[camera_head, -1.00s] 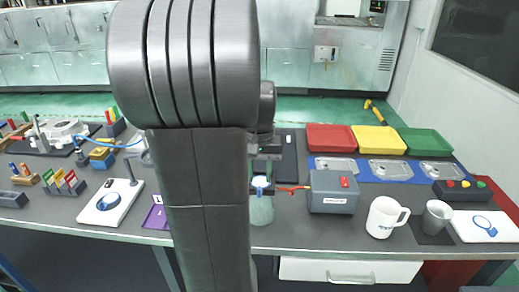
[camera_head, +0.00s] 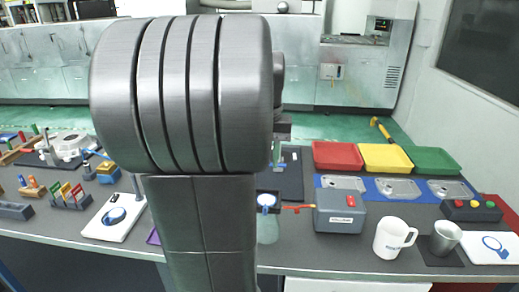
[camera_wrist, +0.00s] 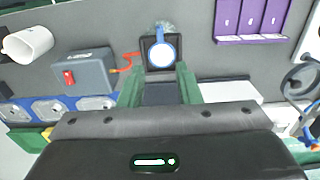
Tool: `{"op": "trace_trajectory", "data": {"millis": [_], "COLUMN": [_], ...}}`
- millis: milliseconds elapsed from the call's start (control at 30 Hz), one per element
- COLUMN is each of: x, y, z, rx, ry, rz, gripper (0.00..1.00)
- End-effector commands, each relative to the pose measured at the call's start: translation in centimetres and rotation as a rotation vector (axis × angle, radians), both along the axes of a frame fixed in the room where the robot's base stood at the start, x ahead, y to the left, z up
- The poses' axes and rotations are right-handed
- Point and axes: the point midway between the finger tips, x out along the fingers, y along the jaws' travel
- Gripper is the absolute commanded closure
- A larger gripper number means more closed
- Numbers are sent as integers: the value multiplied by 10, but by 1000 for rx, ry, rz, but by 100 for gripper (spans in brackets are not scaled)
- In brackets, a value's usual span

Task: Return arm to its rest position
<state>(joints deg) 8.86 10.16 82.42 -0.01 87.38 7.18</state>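My arm fills the middle of the head view and hides part of the bench. My gripper shows in the wrist view (camera_wrist: 159,90), with its two green fingers apart and nothing seen held between them. Beyond the fingertips is a round white disc with a blue rim and handle (camera_wrist: 161,57), over a dark square. The disc also shows in the head view (camera_head: 266,200), just right of my arm. In the head view the fingers are hidden behind my arm.
Red (camera_head: 337,156), yellow (camera_head: 385,158) and green (camera_head: 434,161) trays lie behind. Coloured parts fill the left bench.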

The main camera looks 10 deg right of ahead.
Motion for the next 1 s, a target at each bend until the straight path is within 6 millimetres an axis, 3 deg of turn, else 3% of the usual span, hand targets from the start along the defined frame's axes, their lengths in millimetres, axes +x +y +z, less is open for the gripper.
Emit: {"op": "trace_trajectory", "data": {"millis": [167, 800, 900, 1000], "x": [0, 0, 0, 0], "y": [0, 0, 0, 0], "z": [-15, -130, -138, -132], "rx": [1, 0, 1, 0], "ry": [4, 5, 2, 0], "rz": [0, 0, 0, 0], "gripper": [69, 69, 69, 69]}}
